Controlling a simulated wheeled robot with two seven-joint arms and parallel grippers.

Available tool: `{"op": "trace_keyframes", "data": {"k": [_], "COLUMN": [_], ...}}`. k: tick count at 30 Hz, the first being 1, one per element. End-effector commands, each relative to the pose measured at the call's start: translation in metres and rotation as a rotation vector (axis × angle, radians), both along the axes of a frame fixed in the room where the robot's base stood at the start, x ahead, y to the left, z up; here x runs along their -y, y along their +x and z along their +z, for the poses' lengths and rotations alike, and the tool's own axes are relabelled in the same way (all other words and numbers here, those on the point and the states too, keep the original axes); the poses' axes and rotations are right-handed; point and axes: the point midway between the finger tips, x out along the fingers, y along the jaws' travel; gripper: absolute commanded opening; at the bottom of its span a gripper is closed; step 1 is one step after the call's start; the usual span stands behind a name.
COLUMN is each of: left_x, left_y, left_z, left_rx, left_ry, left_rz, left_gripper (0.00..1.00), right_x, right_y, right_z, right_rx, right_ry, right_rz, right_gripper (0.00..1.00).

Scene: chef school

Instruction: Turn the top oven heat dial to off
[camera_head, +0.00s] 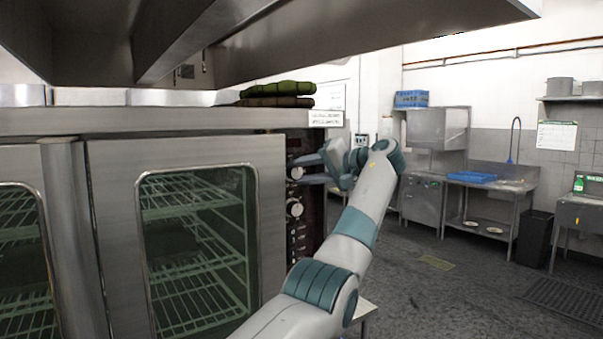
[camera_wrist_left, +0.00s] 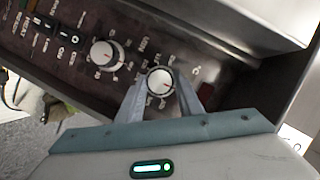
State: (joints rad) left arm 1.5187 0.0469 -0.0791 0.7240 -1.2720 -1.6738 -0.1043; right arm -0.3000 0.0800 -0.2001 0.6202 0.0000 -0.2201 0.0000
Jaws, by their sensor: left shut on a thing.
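The top oven heat dial (camera_head: 296,172) is a round white knob on the dark control panel at the oven's right side. It also shows in the left wrist view (camera_wrist_left: 160,80), with a small red mark on its face. My left gripper (camera_head: 304,170) reaches the panel at this dial. In the left wrist view the two grey fingers (camera_wrist_left: 162,88) stand on either side of the knob, shut on it. A second white dial (camera_head: 295,208) sits below it on the panel; it is also in the left wrist view (camera_wrist_left: 105,54). My right gripper is not in view.
The oven (camera_head: 110,150) has closed glass doors with racks inside. A metal hood (camera_head: 390,32) hangs above. Switches (camera_wrist_left: 62,38) lie farther along the panel. The floor (camera_head: 430,285) to the right is open.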

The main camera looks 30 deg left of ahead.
Motion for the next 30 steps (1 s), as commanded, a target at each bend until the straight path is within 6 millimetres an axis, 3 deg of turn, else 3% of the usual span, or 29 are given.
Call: {"op": "trace_keyframes", "data": {"k": [12,13,15,30], "left_x": [0.0,0.0,0.0,0.008], "left_y": [0.0004,0.0004,0.0002,0.0], "left_z": [0.0004,0.0004,0.0004,0.0008], "left_rx": [0.009,0.009,0.009,0.008], "left_ry": [-0.003,-0.003,-0.003,-0.003], "left_rz": [-0.002,-0.002,-0.002,-0.002], "left_gripper": [0.11,0.38,0.52,0.52], "right_x": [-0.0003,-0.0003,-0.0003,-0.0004], "right_y": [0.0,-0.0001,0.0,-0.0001], "right_z": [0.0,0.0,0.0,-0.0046], "right_rx": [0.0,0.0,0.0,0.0], "right_ry": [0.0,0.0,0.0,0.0], "right_rz": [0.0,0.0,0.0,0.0], "right_gripper": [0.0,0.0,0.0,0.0]}}
